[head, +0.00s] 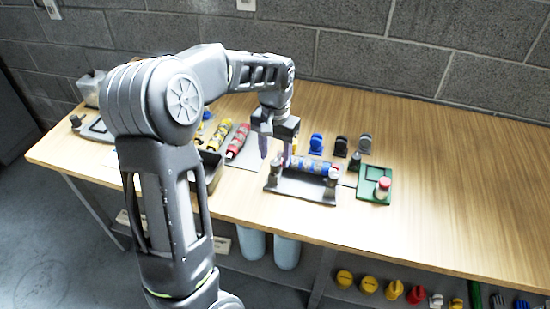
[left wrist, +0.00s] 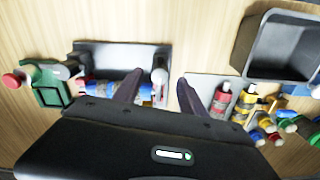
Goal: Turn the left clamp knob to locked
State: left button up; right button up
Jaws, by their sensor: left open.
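A dark grey cradle (head: 312,192) stands on the wooden bench with a blue and red cylinder (head: 318,165) lying in it. In the left wrist view the cradle (left wrist: 122,53) shows turned round. A pale grey clamp knob (left wrist: 160,75) is at the cradle's end on the right of that view, which is the left end in the head view. My left gripper (head: 275,160) points down over the left end. Its open fingers (left wrist: 160,80) appear on either side of the pale knob; contact cannot be told. My right gripper is not in view.
A green block with a red-topped post (head: 381,184) stands right of the cradle. Blue (head: 316,143), black (head: 341,146) and grey (head: 364,144) pieces stand behind it. Red and yellow cylinders (head: 238,140) and a dark bin (left wrist: 275,45) are to the left. The bench's right side is clear.

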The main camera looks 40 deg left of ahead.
aim_at(275, 162)
pick_arm(q)
notch_tip(275, 162, up, 6)
jog(key=shift+f, duration=0.1)
dwell(0.6)
